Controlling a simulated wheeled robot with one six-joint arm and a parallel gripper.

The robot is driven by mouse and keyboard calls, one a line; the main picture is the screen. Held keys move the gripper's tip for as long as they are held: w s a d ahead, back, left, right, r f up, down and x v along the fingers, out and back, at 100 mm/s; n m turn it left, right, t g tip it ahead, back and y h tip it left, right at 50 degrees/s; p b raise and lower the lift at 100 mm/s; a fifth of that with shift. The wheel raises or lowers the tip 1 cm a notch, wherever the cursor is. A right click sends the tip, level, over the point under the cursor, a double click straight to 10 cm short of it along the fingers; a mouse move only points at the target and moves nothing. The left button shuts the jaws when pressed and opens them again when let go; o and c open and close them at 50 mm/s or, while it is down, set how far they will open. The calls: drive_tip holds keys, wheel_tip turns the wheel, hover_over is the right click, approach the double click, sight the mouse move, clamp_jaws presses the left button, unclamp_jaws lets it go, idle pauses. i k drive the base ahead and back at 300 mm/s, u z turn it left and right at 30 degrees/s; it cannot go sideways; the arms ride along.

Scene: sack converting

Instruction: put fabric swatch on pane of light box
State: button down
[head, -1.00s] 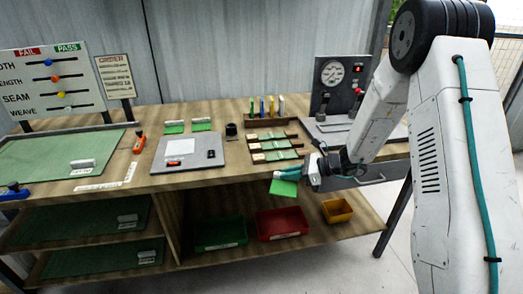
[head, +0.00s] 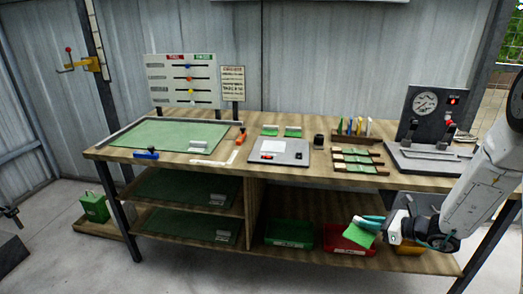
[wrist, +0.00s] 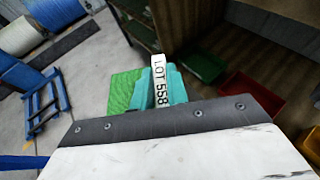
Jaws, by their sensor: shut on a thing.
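My gripper (head: 374,222) is shut on a green fabric swatch (head: 360,239), in front of the lower shelf at the right. In the wrist view the swatch (wrist: 122,88) sticks out to the left of the teal fingers (wrist: 158,90), with a white tag reading LOT 558 (wrist: 160,78) between them.
The bench also holds a green mat (head: 170,135), a wooden rack of swatches (head: 357,160) and a gauge machine (head: 437,115). Green (head: 289,234) and red (head: 335,242) bins stand on the lower shelf. Floor in front of the bench is clear.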

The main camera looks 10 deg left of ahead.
sight(273, 146)
drive_tip(key=u, duration=2.15)
drive_tip(key=i, duration=1.3)
drive_tip(key=z, duration=1.8)
